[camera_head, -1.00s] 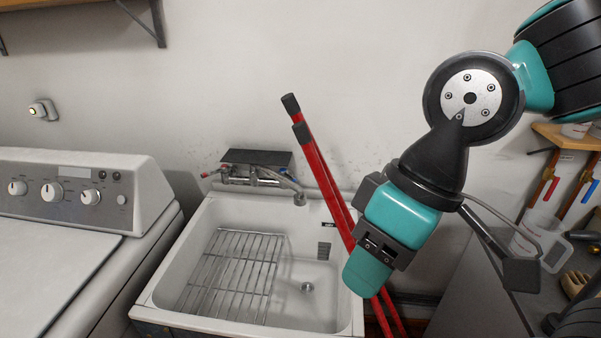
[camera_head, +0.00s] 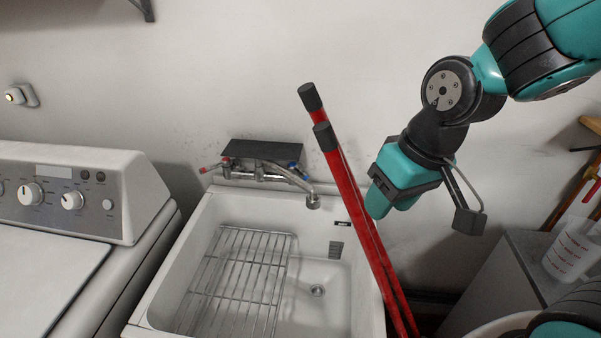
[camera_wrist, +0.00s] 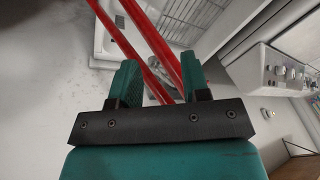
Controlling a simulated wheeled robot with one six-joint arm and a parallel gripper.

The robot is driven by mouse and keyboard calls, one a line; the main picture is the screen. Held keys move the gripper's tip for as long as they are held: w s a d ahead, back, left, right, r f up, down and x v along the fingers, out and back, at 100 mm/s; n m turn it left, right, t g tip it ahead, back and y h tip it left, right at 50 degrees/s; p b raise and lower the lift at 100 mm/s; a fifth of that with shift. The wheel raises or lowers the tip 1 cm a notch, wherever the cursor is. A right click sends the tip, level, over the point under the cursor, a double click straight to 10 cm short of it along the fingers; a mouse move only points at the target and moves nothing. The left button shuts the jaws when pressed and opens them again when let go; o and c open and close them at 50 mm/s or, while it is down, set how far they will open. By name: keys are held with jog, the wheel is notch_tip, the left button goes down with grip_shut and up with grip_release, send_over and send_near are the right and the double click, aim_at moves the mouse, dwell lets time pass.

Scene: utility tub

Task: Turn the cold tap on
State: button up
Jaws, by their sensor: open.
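The tap (camera_head: 262,173) is a metal mixer on the wall behind the white utility tub (camera_head: 163,278), under a dark shelf plate. Its cold handle (camera_head: 297,167) is blue and at the right end; its hot handle (camera_head: 212,167) is red and at the left end. The spout (camera_head: 312,199) hangs over the tub. My gripper (camera_head: 379,207) is right of the tap, apart from it, beyond the red handles. In the wrist view my gripper (camera_wrist: 158,76) is open, with its two teal fingers apart and nothing held. The blue handle cannot be made out there.
Two red long-handled tool grips (camera_head: 352,210) lean between my gripper and the tap. A wire rack (camera_head: 235,280) lies in the tub. A washing machine (camera_head: 75,200) stands left. A grey cabinet (camera_head: 500,285) and measuring jug (camera_head: 574,248) are at right.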

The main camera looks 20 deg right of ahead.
jog(key=w+d+f+m+h, duration=0.1)
jog(key=w+d+f+m, duration=0.15)
jog(key=w+d, duration=0.25)
jog(key=n+t+y, duration=0.2)
jog(key=n, duration=0.1)
send_near(300, 173)
jog(key=p+x, duration=0.1)
jog(key=x, duration=0.1)
jog(key=p+x, duration=0.2)
jog(key=x, duration=0.1)
jog(key=s+d+p+x, duration=0.1)
jog(key=x, duration=0.2)
jog(key=shift+s+f+p, duration=0.1)
jog(key=shift+f+p, duration=0.25)
jog(key=shift+f, duration=0.05)
grip_shut()
